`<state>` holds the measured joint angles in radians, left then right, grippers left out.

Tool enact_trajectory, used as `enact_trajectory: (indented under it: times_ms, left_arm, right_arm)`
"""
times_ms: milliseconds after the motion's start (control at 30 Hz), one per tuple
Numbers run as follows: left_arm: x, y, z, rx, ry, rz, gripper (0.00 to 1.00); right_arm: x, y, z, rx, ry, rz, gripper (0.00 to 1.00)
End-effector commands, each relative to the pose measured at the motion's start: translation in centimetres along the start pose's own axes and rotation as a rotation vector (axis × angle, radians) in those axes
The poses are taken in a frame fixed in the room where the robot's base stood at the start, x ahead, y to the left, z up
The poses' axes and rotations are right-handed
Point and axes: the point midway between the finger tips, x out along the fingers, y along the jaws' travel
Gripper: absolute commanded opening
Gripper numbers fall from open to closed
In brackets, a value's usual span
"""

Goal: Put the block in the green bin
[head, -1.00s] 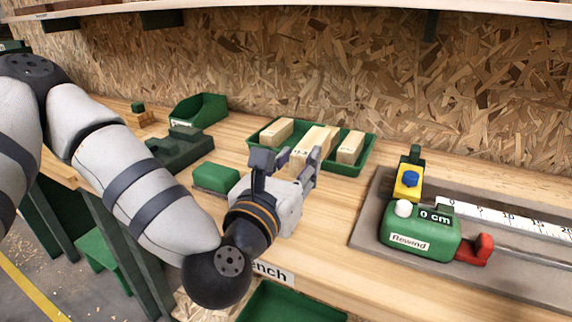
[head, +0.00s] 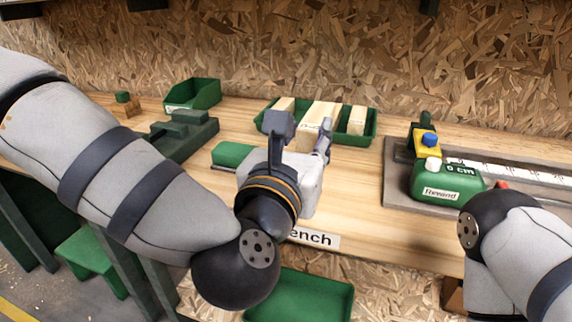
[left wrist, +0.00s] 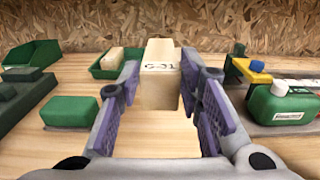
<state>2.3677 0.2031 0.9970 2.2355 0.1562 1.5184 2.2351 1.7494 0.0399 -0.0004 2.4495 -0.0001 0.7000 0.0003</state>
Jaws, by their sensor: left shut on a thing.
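My left gripper (head: 300,136) is shut on a pale wooden block (head: 307,135). In the left wrist view the block (left wrist: 160,80), marked "G-31", stands between the two purple-padded fingers (left wrist: 164,95). It is in front of a shallow green tray (head: 369,139) holding other wooden blocks (head: 357,119). An open-fronted green bin (head: 193,94) stands at the back left of the bench; it also shows in the left wrist view (left wrist: 32,54). Another green bin (head: 300,297) is below the bench's front edge. My right arm shows at the lower right, but its gripper is out of view.
A green block-shaped item (head: 231,155) lies left of my left gripper. A dark green stepped piece (head: 183,133) is farther left. A green "Rewind" unit (head: 446,184) and a measuring rail (head: 510,171) are on the right. The bench between tray and front edge is mostly clear.

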Motion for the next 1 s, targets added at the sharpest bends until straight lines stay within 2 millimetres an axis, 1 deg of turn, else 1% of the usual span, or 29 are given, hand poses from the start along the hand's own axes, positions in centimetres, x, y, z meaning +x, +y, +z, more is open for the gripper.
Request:
enact_trajectory:
  times_ms: [33, 67, 100, 200, 433, 467, 500, 600, 800, 967, 1000]
  left_arm:
    - [1.4, 1.0, -1.1, -0.001, 0.003, 0.006, 0.03]
    - [2.2, 1.5, -1.6, 0.0, 0.004, 0.005, 0.03]
    - [2.8, 1.8, -3.0, 0.0, 0.008, 0.001, 0.03]
    - [4.2, 2.8, -4.9, -0.001, 0.005, 0.001, 0.03]
    - [5.6, 3.8, -6.8, -0.001, 0.001, 0.0, 0.02]
    - [5.9, 4.0, -7.2, 0.0, 0.002, 0.0, 0.02]
    - [5.8, 3.9, -8.2, 0.0, 0.005, -0.002, 0.02]
    - [5.7, 3.9, -9.9, -0.001, 0.004, -0.002, 0.02]
    - [5.7, 3.9, -9.8, -0.001, -0.003, -0.001, 0.03]
    - [5.7, 3.9, -10.3, -0.002, -0.001, -0.001, 0.02]
    - [5.7, 3.9, -10.3, -0.001, -0.001, -0.001, 0.37]
  right_arm:
    - [0.5, 0.0, 0.3, 0.0, -0.014, 0.001, 0.69]
    - [0.7, 0.0, 0.4, 0.0, -0.018, 0.001, 0.69]
    - [1.0, 0.0, 0.6, -0.001, -0.028, 0.001, 0.69]
    - [1.5, 0.0, 0.9, -0.001, -0.042, 0.002, 0.69]
    - [1.9, 0.1, 1.1, -0.002, -0.052, 0.003, 0.69]
    - [2.0, 0.1, 1.1, -0.002, -0.055, 0.003, 0.69]
    - [2.2, 0.1, 1.2, -0.002, -0.059, 0.003, 0.69]
    - [2.5, 0.1, 1.4, -0.002, -0.067, 0.003, 0.69]
    - [2.4, 0.1, 1.3, -0.002, -0.065, 0.003, 0.69]
    - [2.7, 0.1, 1.5, -0.002, -0.072, 0.004, 0.69]
    - [2.7, 0.1, 1.5, -0.002, -0.072, 0.004, 0.69]
